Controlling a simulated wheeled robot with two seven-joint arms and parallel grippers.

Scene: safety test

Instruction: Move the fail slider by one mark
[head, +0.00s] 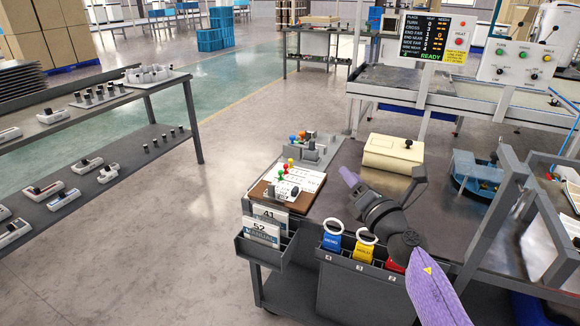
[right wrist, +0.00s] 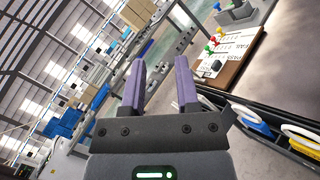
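A brown board (head: 262,192) with white printed sheets lies on the near left corner of the grey workbench. Red, green and yellow pegs (head: 285,170) stand on it, and a small dark block (head: 295,191) sits near its front. The board (right wrist: 238,68) also shows at upper right in the right wrist view, with print too small to read surely. I cannot tell which piece is the fail slider. My right gripper (head: 350,177) is above the bench, right of the board and apart from it. In the wrist view its purple fingers (right wrist: 160,78) are spread and empty. My left gripper is not in view.
A card rack (head: 266,246) and a bin with blue, yellow and red ringed tags (head: 345,246) hang at the bench front. A cream box (head: 393,152) stands behind my right gripper. A grey fixture (head: 309,148) stands behind the board. A shelf (head: 100,150) is at left.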

